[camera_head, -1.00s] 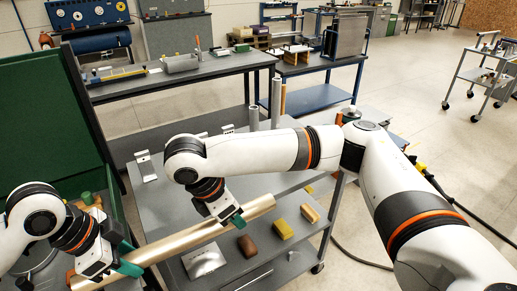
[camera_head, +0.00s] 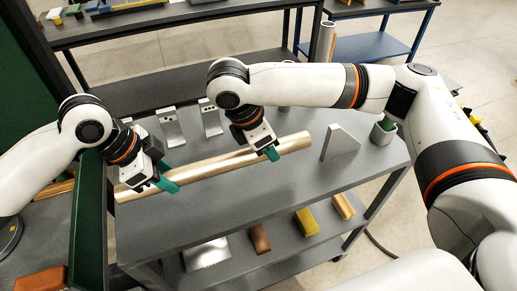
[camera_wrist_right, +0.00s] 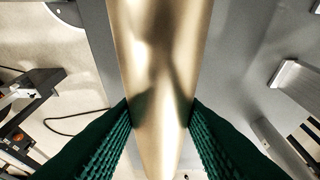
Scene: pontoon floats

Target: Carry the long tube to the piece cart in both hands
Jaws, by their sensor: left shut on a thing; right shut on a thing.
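The long tube (camera_head: 215,164) is a smooth brass-coloured cylinder, held nearly level with its right end a little farther back. My left gripper (camera_head: 168,184) is shut on it near its left end. My right gripper (camera_head: 270,153) is shut on it right of the middle. In the right wrist view the tube (camera_wrist_right: 160,60) runs between the green ribbed fingers (camera_wrist_right: 160,125). The grey piece cart (camera_head: 250,205) lies below the tube, which is over its top shelf. Whether the tube touches anything on the cart cannot be told.
Grey brackets (camera_head: 171,128) (camera_head: 210,120) stand on the cart behind the tube, and another upright plate (camera_head: 340,143) stands at right. A round cup (camera_head: 383,132) is near the right edge. Brown (camera_head: 259,239) and yellow (camera_head: 306,222) blocks lie on the lower shelf. A green panel (camera_head: 90,215) stands at left.

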